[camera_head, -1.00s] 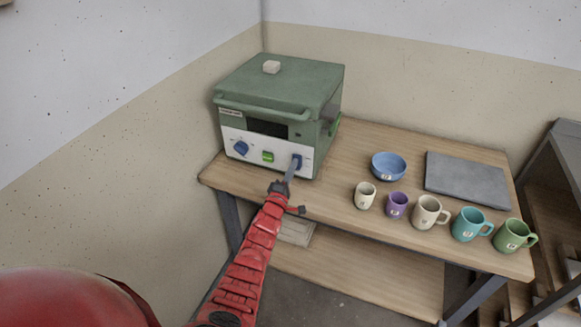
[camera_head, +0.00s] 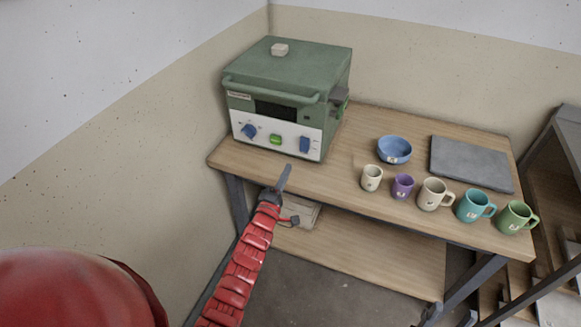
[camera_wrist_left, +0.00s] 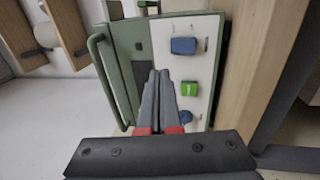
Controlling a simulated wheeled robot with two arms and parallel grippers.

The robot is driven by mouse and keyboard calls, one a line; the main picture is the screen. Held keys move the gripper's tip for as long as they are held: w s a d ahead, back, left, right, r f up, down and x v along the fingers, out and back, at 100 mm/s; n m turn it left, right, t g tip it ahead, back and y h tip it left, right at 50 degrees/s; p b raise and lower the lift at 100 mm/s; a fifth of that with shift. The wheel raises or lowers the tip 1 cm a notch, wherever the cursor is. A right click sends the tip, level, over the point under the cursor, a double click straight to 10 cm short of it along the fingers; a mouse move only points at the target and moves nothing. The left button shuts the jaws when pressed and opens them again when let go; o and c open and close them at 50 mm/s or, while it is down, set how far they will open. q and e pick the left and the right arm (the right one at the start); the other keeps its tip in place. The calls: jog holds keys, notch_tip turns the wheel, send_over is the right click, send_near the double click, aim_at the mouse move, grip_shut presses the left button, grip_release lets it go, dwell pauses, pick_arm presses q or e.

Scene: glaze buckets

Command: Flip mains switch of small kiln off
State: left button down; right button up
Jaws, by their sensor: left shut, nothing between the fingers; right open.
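The small green kiln (camera_head: 290,85) stands at the table's left end with its lid down. Its white front panel has a blue knob (camera_head: 249,131) at left, a bright green element (camera_head: 275,140) in the middle and a blue switch-like block (camera_head: 304,144) at right. The wrist view shows the blue block (camera_wrist_left: 183,46), green element (camera_wrist_left: 189,89) and blue knob (camera_wrist_left: 185,117). Panel markings are too small to read. My left gripper (camera_head: 286,170) is shut and empty, in front of and below the panel, apart from it. Its fingers (camera_wrist_left: 158,78) show in the wrist view. My right gripper is not in view.
The wooden table (camera_head: 335,165) also bears a blue bowl (camera_head: 394,150), a grey slab (camera_head: 471,163) and a row of several cups and mugs (camera_head: 434,194). A dark shelf rack stands at right.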

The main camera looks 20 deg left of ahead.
pick_arm(q)
jog(key=shift+s+r, duration=0.1)
jog(key=shift+s, duration=0.6)
